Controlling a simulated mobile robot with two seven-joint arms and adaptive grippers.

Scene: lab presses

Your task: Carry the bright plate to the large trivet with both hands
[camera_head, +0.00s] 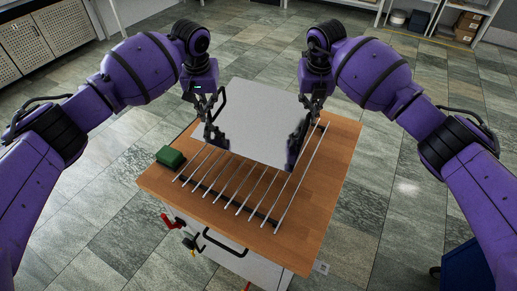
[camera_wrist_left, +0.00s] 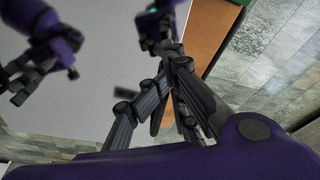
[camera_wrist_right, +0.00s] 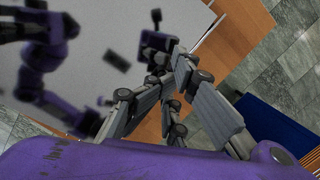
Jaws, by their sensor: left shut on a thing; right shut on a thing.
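The bright plate (camera_head: 262,122) is a flat, pale grey square with a dark handle showing at its left side. It is between my two grippers, over the far part of the wooden table and covering the far end of the large trivet (camera_head: 238,205), a rack of parallel metal rods. My left gripper (camera_head: 213,132) is shut at the plate's left side, and my right gripper (camera_head: 297,140) is shut at its right side. The plate's shiny face (camera_wrist_left: 95,90) mirrors my arms in both wrist views. The exact grip on each handle is partly hidden by the fingers.
A green block (camera_head: 170,157) lies on the left edge of the wooden table (camera_head: 335,165). Red and dark handles (camera_head: 172,222) stick out from the table's front. A blue bin (camera_head: 465,268) stands on the floor at the lower right. Shelves (camera_head: 460,20) stand at the back right.

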